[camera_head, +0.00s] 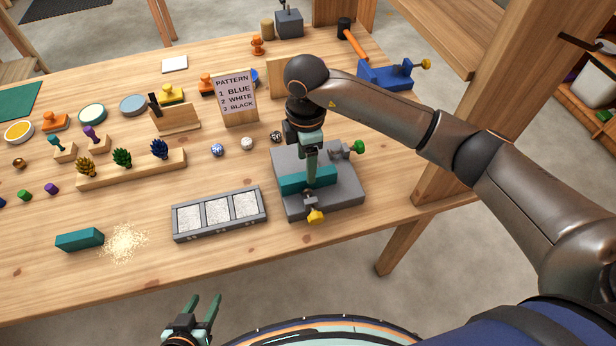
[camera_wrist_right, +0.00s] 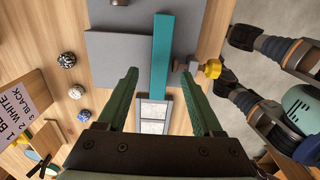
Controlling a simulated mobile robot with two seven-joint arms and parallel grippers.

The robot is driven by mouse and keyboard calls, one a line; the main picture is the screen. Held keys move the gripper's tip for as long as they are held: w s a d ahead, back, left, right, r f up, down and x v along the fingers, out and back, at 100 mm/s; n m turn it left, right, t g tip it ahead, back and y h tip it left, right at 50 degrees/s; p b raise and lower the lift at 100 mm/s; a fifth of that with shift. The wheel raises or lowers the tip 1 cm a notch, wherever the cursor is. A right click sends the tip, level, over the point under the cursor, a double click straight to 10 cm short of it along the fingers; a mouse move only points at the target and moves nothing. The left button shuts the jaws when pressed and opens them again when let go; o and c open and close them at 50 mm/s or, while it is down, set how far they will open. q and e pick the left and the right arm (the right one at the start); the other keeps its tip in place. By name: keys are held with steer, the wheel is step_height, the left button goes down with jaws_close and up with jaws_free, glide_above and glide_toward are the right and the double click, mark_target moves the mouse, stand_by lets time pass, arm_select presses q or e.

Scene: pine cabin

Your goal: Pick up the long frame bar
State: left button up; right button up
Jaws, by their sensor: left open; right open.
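A teal bar (camera_head: 292,184), seemingly the long frame bar, lies on a grey fixture (camera_head: 346,193) near the front edge of the table. My right gripper (camera_head: 311,178) points down over this bar, open; its fingers hide part of it in the head view. In the right wrist view the bar (camera_wrist_right: 163,45) runs between the open fingers (camera_wrist_right: 158,72); I cannot tell whether they touch it. A second, shorter-looking teal bar (camera_head: 79,239) lies on the table at the left. My left gripper (camera_head: 203,308) is open and empty, off the table's front edge.
The fixture has a yellow-knobbed clamp (camera_head: 316,215) in front and a green-knobbed one (camera_head: 358,147) behind. A grey three-part tray (camera_head: 220,230) lies to its left. Pale shavings (camera_head: 125,243) lie by the second bar. A pattern sign (camera_head: 236,98) stands behind.

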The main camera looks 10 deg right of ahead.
steer(key=shift+d+f, duration=0.2)
steer(key=shift+f, duration=1.65)
jaws_close()
